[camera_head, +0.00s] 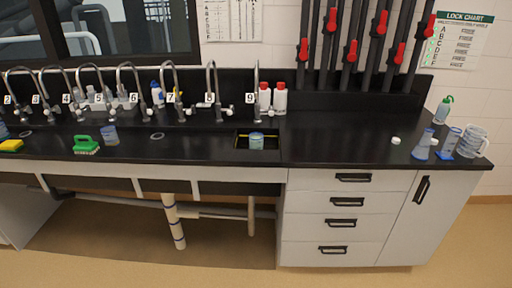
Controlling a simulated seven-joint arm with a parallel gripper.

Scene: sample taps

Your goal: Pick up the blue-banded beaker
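A small beaker (256,142) with what looks like a blue-green band stands upright in the sink (243,137) below the tap marked 9. A second small beaker or cup (109,135), bluish, stands on the black counter to the left. A third bluish vessel (3,130) is cut off by the left edge. They are too small to tell which band is plainly blue. My gripper is not in view.
A row of numbered taps (212,95) lines the back of the black counter (340,145). A green brush (86,145) and yellow sponge (11,146) lie at left. Red-capped bottles (280,98) stand behind. A flask (424,146), cylinder (450,143) and jug (471,142) stand right.

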